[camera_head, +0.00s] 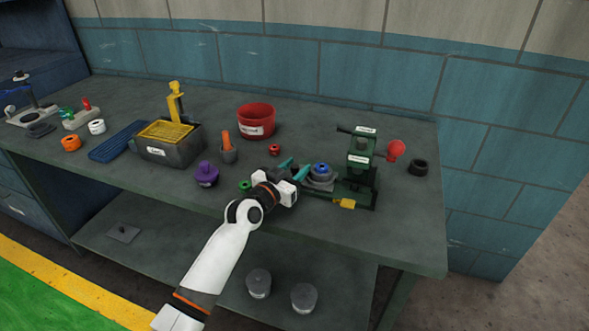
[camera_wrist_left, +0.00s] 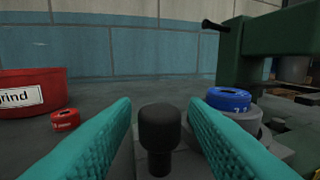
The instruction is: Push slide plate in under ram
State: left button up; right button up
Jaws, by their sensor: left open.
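The green press (camera_head: 360,172) stands near the table's right front, with a red ball (camera_head: 395,149) on its right side. At its left is the grey slide plate (camera_head: 318,186), carrying a grey round part (camera_wrist_left: 243,118) with a blue ring (camera_head: 321,168) on top. My left gripper (camera_head: 293,168) is at the plate's left end, its teal fingers open. In the left wrist view, a black knob (camera_wrist_left: 159,128) stands upright between the fingers, with gaps on both sides. The ram's lower end is hard to make out. My right gripper is not in view.
A red bin (camera_head: 256,121) and a small red ring (camera_head: 275,149) are behind my gripper. A green ring (camera_head: 245,185) and a purple part (camera_head: 207,174) are to its left. A yellow-ended piece (camera_head: 347,203) is at the press's front. A black ring (camera_head: 418,167) is right of the press.

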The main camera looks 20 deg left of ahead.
aim_at(330, 186)
pick_arm(q)
jog(key=shift+c, duration=0.6)
grip_shut()
jog(key=d+p, duration=0.4)
jog(key=d, duration=0.5)
jog(key=shift+s+d, duration=0.2)
jog(key=shift+a, duration=0.1)
jog(key=shift+o, duration=0.6)
grip_release()
